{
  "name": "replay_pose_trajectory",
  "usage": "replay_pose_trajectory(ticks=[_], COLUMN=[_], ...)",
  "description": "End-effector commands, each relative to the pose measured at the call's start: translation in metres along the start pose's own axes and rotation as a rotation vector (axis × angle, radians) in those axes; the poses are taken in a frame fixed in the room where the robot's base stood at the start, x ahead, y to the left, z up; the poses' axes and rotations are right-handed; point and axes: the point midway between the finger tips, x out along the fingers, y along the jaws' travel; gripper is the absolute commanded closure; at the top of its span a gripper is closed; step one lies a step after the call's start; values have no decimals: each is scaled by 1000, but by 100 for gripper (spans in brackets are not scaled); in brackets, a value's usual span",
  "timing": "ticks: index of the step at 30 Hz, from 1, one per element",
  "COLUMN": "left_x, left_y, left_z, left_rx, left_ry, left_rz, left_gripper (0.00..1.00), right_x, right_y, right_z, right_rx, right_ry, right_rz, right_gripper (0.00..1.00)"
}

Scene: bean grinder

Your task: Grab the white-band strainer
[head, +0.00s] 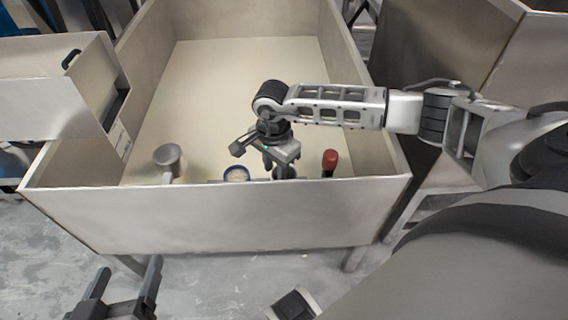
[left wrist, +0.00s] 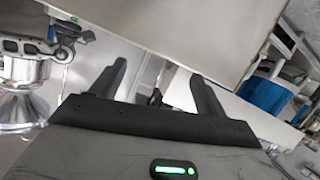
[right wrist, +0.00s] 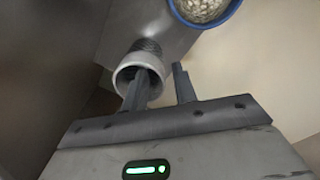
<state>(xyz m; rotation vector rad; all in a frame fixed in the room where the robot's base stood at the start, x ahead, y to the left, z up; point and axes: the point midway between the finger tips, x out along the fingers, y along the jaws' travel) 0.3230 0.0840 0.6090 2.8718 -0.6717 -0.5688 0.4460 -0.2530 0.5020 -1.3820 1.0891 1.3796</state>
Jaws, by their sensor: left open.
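The white-band strainer (right wrist: 138,72) shows in the right wrist view as a pale ring with a dark ribbed body behind it. My right gripper (right wrist: 160,76) is open there. One finger overlaps the ring's opening and the other is just outside its right side; I cannot tell whether either touches. In the head view my right gripper (head: 279,166) points down inside the box near its front wall, and I cannot make out the strainer there. My left gripper (head: 124,282) is open and empty, outside the box in front; it also shows in the left wrist view (left wrist: 158,85).
The wooden box (head: 230,215) has raised walls around the work area. A blue-rimmed bowl (head: 236,174) of pale pieces, a grey round-headed tool (head: 168,160) and a red-topped object (head: 330,160) stand near the front wall. The floor of the box further back is clear.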

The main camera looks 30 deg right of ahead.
Motion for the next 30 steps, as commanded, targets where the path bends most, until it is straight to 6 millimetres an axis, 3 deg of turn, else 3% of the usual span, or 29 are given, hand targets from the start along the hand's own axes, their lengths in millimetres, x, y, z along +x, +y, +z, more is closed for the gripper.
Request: replay_pose_trajectory(ticks=[10, 17, 20, 30], left_x=[0, 0, 1, 2], left_y=[6, 7, 7, 6], left_z=[-2, -12, -14, -11], left_rx=[-53, -55, -53, -54], left_ry=[56, 75, 80, 74], left_rz=[36, 42, 42, 40], left_gripper=[26, 26, 26, 26], right_x=[48, 48, 48, 46], right_y=[-2, -2, -2, -2], right_z=[-1, -2, -2, -2], right_rx=[0, 0, 0, 0], right_ry=[-2, -2, -2, -1], right_rz=[0, 0, 0, -1], right_gripper=[72, 72, 100, 100])
